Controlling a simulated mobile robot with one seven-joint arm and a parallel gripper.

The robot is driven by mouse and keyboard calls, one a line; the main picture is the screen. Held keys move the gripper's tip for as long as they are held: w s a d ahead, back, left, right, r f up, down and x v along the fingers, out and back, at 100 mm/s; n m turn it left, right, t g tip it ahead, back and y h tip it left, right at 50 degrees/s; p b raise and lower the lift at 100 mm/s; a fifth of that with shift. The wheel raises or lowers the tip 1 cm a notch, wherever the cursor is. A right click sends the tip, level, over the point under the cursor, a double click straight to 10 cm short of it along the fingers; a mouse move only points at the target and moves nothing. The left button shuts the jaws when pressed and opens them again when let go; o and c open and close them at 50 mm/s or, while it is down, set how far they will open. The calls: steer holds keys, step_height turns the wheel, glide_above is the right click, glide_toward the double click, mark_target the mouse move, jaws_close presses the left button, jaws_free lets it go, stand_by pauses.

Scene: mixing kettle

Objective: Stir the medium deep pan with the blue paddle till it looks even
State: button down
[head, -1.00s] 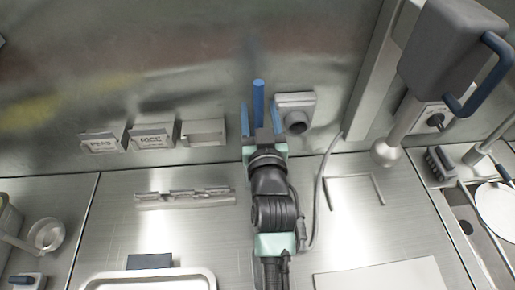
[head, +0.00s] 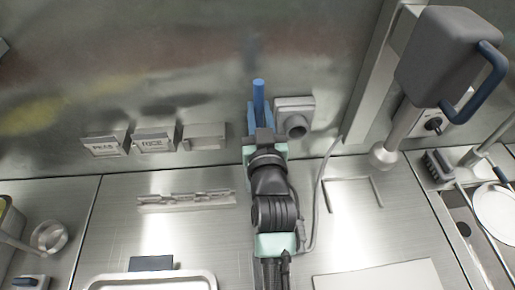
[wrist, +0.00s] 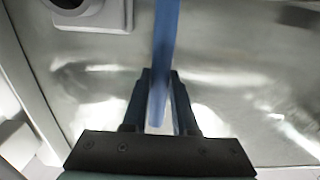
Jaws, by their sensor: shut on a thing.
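The blue paddle (head: 259,92) shows as a blue bar near the back wall in the head view. It also shows in the wrist view (wrist: 166,40), running between my fingers. My gripper (head: 259,118) is shut on it, with one finger on each side; the gripper also shows in the wrist view (wrist: 160,105). The paddle's far end is not clear. I cannot make out a medium deep pan in either view.
A grey box with a round port (head: 294,118) is on the wall just right of the paddle. Labelled holders (head: 153,140) are to the left.

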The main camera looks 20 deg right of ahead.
mark_target(259, 87)
steer(key=shift+r+p, duration=2.3)
steer(key=shift+r, duration=1.05)
